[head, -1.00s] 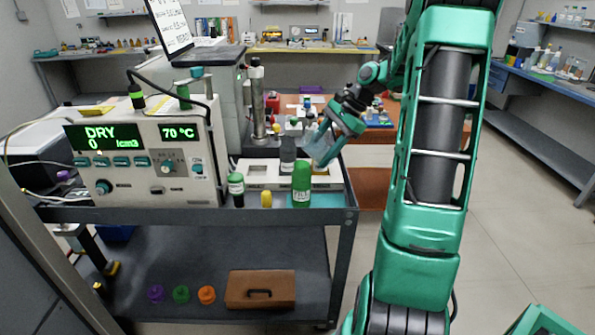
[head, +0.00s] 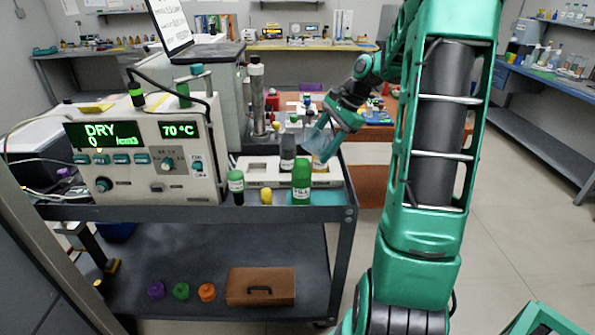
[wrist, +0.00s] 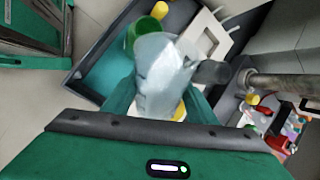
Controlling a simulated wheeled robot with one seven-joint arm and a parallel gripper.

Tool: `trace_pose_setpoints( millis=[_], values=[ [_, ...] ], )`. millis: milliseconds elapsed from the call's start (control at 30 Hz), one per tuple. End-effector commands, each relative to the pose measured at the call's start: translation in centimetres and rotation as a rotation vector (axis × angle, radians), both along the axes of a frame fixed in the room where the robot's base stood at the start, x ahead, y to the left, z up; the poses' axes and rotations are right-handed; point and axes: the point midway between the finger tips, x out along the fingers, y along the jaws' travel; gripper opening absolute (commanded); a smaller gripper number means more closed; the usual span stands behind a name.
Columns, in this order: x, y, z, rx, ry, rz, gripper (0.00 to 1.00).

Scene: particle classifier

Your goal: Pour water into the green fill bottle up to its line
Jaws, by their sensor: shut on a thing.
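The green fill bottle (head: 301,184) stands upright on the cart's top near its front edge, with a white label. In the wrist view the green bottle (wrist: 146,32) shows a round open mouth. My gripper (head: 328,136) is shut on a translucent pale-blue jug (head: 317,141), tilted, above and to the right of the bottle. In the wrist view the jug (wrist: 160,72) sits between my fingers, its far end overlapping the bottle's rim. I see no stream of water. The bottle's fill line and water level cannot be made out.
A grey bottle (head: 288,152) stands close behind the green bottle. A dark green-capped vial (head: 236,188) and a yellow piece (head: 266,196) stand to its left. A white holder tray (head: 262,170) lies behind. The instrument (head: 140,150) reading DRY fills the cart's left.

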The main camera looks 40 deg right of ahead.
Motion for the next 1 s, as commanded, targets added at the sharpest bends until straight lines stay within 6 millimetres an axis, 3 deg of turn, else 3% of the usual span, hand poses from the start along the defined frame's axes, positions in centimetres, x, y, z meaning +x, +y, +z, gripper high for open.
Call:
trace_pose_setpoints(
  millis=[1000],
  values=[
    [0.06,-0.10,0.86,-0.111,-0.022,0.000,0.19]
  ],
)
